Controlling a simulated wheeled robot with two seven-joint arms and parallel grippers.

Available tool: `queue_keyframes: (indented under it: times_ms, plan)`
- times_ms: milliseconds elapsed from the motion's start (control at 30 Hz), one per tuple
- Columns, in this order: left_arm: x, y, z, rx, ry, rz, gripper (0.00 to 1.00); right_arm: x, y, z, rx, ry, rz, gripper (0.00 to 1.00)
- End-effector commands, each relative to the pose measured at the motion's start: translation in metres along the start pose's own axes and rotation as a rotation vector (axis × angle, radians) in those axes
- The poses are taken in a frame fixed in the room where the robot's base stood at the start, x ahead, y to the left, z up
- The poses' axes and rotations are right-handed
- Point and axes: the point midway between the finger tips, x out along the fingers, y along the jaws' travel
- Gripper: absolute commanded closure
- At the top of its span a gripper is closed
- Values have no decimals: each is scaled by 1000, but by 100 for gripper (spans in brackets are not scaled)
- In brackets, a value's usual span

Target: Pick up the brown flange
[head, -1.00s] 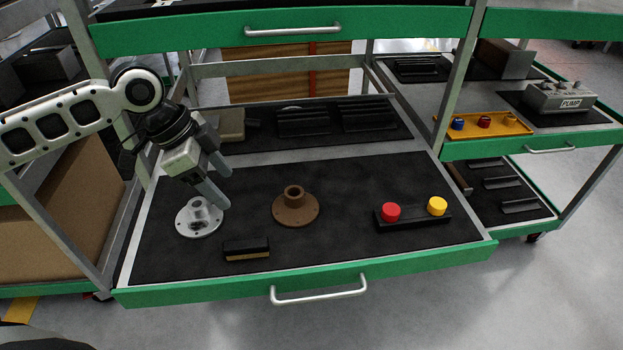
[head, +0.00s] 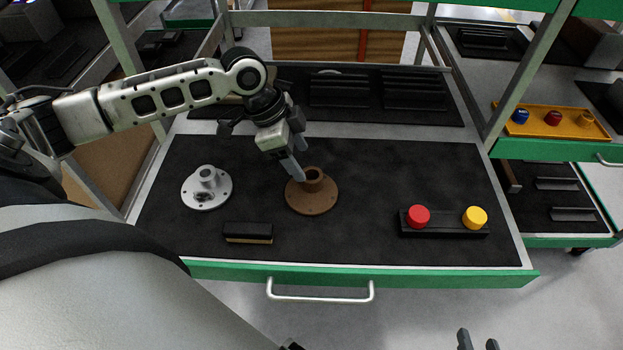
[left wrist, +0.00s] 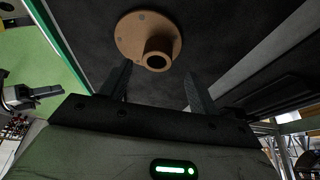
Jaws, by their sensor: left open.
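The brown flange (head: 312,197) stands upright on the dark mat of the pulled-out drawer, a round base with a hollow neck. In the left wrist view the brown flange (left wrist: 130,35) lies just beyond the fingertips, its neck towards the gap. My left gripper (head: 297,172) is open and empty, pointing down above and slightly left of the flange's neck. Its two fingers (left wrist: 158,78) stand apart in the left wrist view. My right gripper (head: 478,342) shows only its two separated fingertips at the bottom edge, in front of the drawer.
A grey flange (head: 206,188) stands left of the brown one. A dark brush-like block (head: 248,233) lies in front. A black box with red and yellow buttons (head: 443,224) is at the right. The mat between the brown flange and this box is clear.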

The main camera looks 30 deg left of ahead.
Motion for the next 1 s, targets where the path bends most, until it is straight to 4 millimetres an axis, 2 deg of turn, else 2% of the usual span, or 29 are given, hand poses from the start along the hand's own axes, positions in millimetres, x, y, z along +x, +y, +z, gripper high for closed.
queue_keyframes:
  times_ms: [133, 400, 700, 733, 933, 1000]
  plan:
    - [11, 2, 0, 1, 1, 1, 38, 0, 0, 0, 2, 3, -1, 64]
    - [49, 5, -1, -1, 1, 1, 38, 2, 0, -2, 7, 13, -4, 64]
    - [54, 5, 0, 2, -1, -1, 38, 2, 0, -7, 7, 25, -5, 64]
    - [54, 5, 0, 2, -1, -1, 41, 2, 0, -7, 7, 25, -4, 64]
    - [54, 5, 0, 2, -1, -1, 97, 2, 0, -6, 7, 23, -4, 64]
    - [53, 4, -2, 2, 3, -3, 100, 2, 0, -6, 6, 21, -3, 64]
